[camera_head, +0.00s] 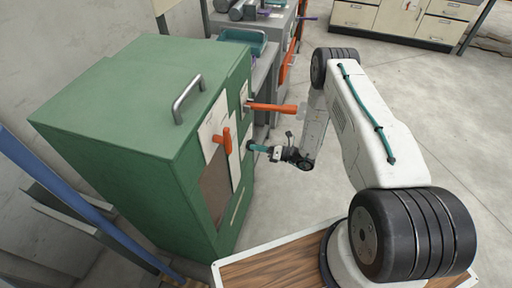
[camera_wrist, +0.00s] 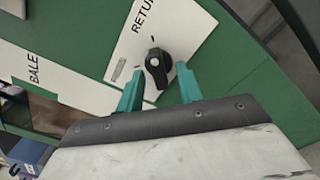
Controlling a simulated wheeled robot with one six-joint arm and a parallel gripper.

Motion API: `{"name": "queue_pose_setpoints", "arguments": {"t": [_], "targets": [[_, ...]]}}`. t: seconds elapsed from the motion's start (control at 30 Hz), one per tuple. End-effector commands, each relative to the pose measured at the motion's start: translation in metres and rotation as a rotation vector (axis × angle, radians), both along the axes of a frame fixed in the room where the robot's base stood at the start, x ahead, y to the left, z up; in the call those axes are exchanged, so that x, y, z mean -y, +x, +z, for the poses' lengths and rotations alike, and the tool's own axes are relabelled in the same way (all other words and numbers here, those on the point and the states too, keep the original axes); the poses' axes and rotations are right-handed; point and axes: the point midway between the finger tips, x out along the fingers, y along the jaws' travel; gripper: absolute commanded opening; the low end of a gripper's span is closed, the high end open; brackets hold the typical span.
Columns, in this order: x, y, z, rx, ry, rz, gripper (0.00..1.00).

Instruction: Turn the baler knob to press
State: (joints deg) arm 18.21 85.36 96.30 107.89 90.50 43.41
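The baler is a tall green cabinet (camera_head: 125,95) at the left of the head view. In the wrist view its black knob (camera_wrist: 155,66) sits on a white plate (camera_wrist: 165,40), with the lettering "RETU" partly visible above it. My gripper (camera_wrist: 160,70) is open, with one teal fingertip on each side of the knob. Gaps show between fingers and knob, so I see no clear contact. In the head view my gripper (camera_head: 256,148) is at the baler's front right face, below an orange handle. The knob cannot be made out there.
Orange handles (camera_head: 271,107) and (camera_head: 227,141) stick out from the baler's front, one just above my gripper. A "BALE" label (camera_wrist: 35,72) shows in the wrist view. A grey bench (camera_head: 262,70) stands behind. The floor (camera_head: 450,130) to the right is open.

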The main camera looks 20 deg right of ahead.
Motion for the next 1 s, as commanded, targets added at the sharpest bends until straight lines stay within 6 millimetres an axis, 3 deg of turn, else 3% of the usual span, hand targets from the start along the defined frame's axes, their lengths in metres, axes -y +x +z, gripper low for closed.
{"name": "queue_pose_setpoints", "arguments": {"t": [0.33, 0.47, 0.5, 1.0], "targets": [[-0.0068, 0.0039, -0.0001, 0.000, 0.000, 0.001, 0.36], [-0.0067, 0.0037, -0.0001, 0.000, 0.000, 0.001, 0.03], [-0.0067, 0.0037, -0.0001, 0.000, 0.000, 0.001, 0.00], [-0.0064, 0.0040, -0.0004, 0.081, -0.059, 0.001, 0.00]]}}
